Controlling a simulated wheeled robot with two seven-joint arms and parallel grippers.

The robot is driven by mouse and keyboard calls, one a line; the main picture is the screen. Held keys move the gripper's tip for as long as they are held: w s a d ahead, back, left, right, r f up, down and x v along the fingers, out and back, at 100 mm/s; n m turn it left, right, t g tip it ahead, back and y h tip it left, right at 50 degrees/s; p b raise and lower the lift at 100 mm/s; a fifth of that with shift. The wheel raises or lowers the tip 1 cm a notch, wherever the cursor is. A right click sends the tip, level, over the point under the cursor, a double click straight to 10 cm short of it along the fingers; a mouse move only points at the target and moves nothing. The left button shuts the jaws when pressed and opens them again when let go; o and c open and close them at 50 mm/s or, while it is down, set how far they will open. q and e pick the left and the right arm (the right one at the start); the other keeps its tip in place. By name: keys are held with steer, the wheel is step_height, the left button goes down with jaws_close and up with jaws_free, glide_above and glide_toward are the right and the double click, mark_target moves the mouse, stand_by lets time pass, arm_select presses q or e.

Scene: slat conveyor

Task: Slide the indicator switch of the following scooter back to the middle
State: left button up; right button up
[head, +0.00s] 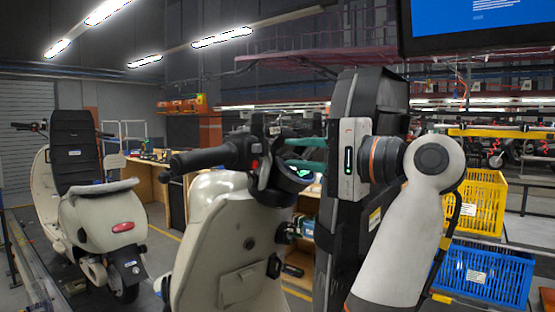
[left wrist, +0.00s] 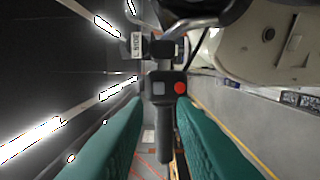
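A cream scooter (head: 225,250) stands close in front, with a black handlebar grip (head: 200,160) pointing left. The left wrist view shows its switch housing (left wrist: 165,77), with a grey square control (left wrist: 158,89) and a round red button (left wrist: 180,88). Which way the indicator switch sits cannot be told. My left gripper (head: 288,153) has two teal fingers beside the handlebar. In the left wrist view its fingers (left wrist: 162,104) are apart, one on each side of the housing and grip (left wrist: 165,135), with nothing held between them. My right gripper is out of view.
Another cream scooter (head: 100,220) with a black seat stands at the left. A yellow crate (head: 478,200) and a blue crate (head: 480,272) stand at the right. A screen (head: 480,20) hangs at the upper right. An "L SIDE" label (left wrist: 137,45) sits near the housing.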

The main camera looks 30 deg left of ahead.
arm_select(q)
steer(key=d, duration=0.5)
steer(key=shift+s+b, duration=0.25)
steer(key=shift+b, duration=0.15)
